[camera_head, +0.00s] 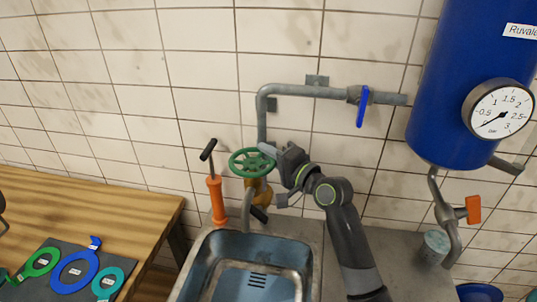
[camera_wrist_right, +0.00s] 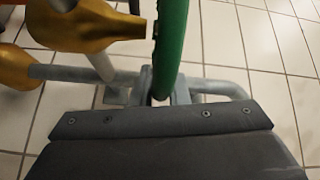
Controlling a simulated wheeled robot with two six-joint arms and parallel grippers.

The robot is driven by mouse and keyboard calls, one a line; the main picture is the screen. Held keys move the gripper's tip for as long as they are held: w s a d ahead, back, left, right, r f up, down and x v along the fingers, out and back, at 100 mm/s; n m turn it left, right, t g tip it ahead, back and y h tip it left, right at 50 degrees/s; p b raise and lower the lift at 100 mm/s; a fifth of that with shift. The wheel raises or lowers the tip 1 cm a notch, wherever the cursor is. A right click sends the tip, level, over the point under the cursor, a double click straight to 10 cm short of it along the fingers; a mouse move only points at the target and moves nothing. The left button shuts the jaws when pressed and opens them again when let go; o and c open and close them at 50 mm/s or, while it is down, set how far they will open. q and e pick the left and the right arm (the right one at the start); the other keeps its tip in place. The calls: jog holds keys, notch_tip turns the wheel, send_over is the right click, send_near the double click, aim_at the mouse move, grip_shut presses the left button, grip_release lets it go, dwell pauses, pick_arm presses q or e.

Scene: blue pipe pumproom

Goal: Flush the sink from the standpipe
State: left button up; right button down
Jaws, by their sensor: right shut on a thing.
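In the head view, a green handwheel (camera_head: 250,162) sits on a brass valve (camera_head: 264,192) low on the grey standpipe (camera_head: 262,122). My right gripper (camera_head: 271,152) is shut on the right side of the wheel's rim. In the right wrist view, the green wheel (camera_wrist_right: 171,45) runs down edge-on between the fingers (camera_wrist_right: 162,92), beside the brass valve body (camera_wrist_right: 92,24). I cannot make out any stream from the spout. My left gripper is not in view.
A blue lever (camera_head: 362,107) hangs down on the upper pipe. A blue tank (camera_head: 465,75) with a gauge (camera_head: 498,111) and an orange-handled valve (camera_head: 472,209) is at right. An orange pump (camera_head: 216,200) stands left of the spout. A wooden bench (camera_head: 90,212) holds coloured rings.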

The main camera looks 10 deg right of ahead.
aim_at(251, 150)
jog(key=shift+w+f+n+y+b, duration=0.15)
jog(key=shift+f+n+y+b, duration=0.2)
jog(key=shift+b, duration=0.35)
jog(key=n+g+y+b, duration=0.2)
jog(key=g+b, duration=0.1)
jog(key=b, duration=0.1)
jog(key=w+a+n+g+y+b, duration=0.1)
jog(key=n+g+y+b, duration=0.1)
jog(key=n+g+b, duration=0.1)
jog(key=w+a+n+g+y+b, duration=0.1)
jog(key=n+g+y+b, duration=0.1)
jog(key=b, duration=0.4)
jog(key=shift+a+n+g+y, duration=0.3)
jog(key=shift+g+y, duration=0.25)
jog(key=shift+g, duration=0.55)
jog(key=shift+w+a+r+n+g+y+b, duration=0.1)
jog(key=shift+a+n+g+b, duration=0.2)
jog(key=shift+n+g, duration=0.4)
jog(key=shift+w+a+r+n+g+y+b, duration=0.1)
jog(key=shift+n+g+b, duration=0.35)
jog(key=shift+g, duration=0.5)
jog(key=shift+a+r+n+g+y+b, duration=0.1)
jog(key=shift+a+n+g+b, duration=0.1)
jog(key=shift+n+g+b, duration=0.45)
jog(key=shift+g, duration=0.5)
jog(key=shift+f, duration=0.1)
jog(key=c, duration=1.4)
grip_release()
jog(key=shift+a, duration=0.1)
